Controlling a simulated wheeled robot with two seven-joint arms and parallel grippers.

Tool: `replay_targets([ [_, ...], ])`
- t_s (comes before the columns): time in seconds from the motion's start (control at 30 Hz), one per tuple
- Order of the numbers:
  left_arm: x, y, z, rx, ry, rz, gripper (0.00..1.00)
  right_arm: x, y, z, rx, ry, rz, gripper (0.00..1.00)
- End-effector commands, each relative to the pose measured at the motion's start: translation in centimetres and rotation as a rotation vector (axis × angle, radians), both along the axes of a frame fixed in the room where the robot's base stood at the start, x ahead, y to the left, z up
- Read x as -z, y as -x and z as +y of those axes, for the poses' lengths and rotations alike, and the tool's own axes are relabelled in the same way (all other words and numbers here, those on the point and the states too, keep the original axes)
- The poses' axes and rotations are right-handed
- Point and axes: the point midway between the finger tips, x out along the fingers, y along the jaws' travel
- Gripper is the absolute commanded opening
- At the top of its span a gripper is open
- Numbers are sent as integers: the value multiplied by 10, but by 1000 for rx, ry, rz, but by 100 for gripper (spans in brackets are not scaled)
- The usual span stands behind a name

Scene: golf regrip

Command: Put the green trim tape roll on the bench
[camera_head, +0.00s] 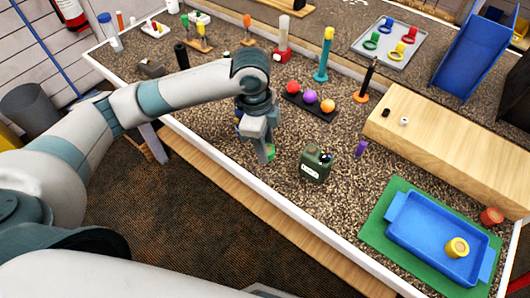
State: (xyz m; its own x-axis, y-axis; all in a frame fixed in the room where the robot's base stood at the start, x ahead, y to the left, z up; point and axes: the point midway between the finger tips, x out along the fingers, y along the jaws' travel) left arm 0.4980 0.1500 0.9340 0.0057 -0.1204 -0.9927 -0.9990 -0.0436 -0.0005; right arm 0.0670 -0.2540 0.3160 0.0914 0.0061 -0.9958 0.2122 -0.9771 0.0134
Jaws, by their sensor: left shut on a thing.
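My left gripper (262,150) points down over the near left part of the speckled bench (215,115). It is shut on a small green thing, which looks like the green trim tape roll (270,152). The fingers hide much of the roll. It is low, close to the bench surface; I cannot tell whether it touches. My right gripper is not in view.
A dark green canister (315,163) stands to the right of the gripper. Behind are a rack of coloured balls (310,97) and a blue post (322,65). A blue tray (425,232) holds a yellow roll (457,247); a red roll (492,216) sits beside it.

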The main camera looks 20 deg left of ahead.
Motion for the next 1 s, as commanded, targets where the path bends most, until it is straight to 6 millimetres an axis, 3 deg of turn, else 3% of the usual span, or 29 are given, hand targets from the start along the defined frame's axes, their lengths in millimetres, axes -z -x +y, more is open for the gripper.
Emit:
replay_targets([
  [0.3,32,1,0,-1,-1,2,10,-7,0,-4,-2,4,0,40],
  [0.73,36,0,0,1,-1,0,10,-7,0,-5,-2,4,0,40],
  [0.77,36,0,0,1,-1,0,38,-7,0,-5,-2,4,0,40],
  [0.8,36,0,0,1,-1,0,48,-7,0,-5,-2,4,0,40],
  [1.0,36,0,0,1,-1,0,50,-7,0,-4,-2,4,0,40],
])
